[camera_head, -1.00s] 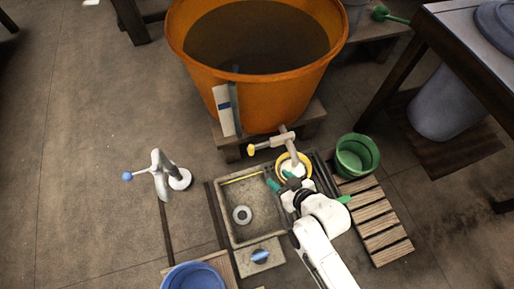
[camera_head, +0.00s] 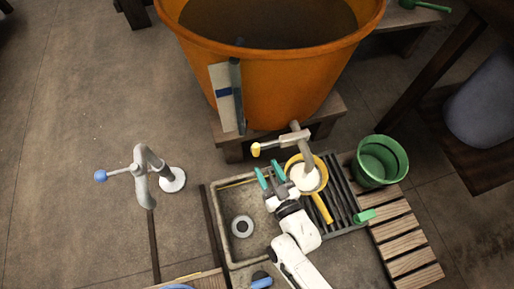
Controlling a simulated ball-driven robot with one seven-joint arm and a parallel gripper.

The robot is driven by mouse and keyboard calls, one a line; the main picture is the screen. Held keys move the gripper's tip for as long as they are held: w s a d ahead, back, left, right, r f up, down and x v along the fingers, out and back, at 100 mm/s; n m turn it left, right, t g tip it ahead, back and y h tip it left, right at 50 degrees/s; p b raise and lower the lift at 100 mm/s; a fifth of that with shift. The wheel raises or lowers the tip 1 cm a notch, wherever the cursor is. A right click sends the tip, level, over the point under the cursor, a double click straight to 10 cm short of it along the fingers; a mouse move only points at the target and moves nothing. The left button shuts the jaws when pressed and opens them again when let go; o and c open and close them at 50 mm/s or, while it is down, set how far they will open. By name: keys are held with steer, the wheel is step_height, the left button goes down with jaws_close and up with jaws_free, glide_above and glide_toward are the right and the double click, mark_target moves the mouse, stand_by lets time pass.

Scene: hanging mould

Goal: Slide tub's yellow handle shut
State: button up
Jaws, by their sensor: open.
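The orange tub (camera_head: 290,85) stands at the top on a wooden stand. A metal tap comes out low on its front, with a spout (camera_head: 306,150) pointing down. The tap's yellow handle (camera_head: 256,149) sticks out to the left on a pale bar. My gripper (camera_head: 270,174) has teal fingertips and is open and empty. In the picture its fingertips are just below and slightly right of the yellow handle, apart from it.
A stone sink (camera_head: 236,255) with a drain lies below the tap, beside a dark ribbed rack (camera_head: 343,190). A green bucket (camera_head: 380,160) stands on wooden slats at right. A white tap with a blue knob (camera_head: 101,176) stands at left. The floor at far left is clear.

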mark_target(258, 152)
steer(key=b+x, duration=0.2)
steer(key=x, duration=0.6)
steer(key=shift+w+a, duration=0.15)
steer(key=shift+w, duration=0.1)
steer(key=shift+c, duration=0.2)
jaws_close()
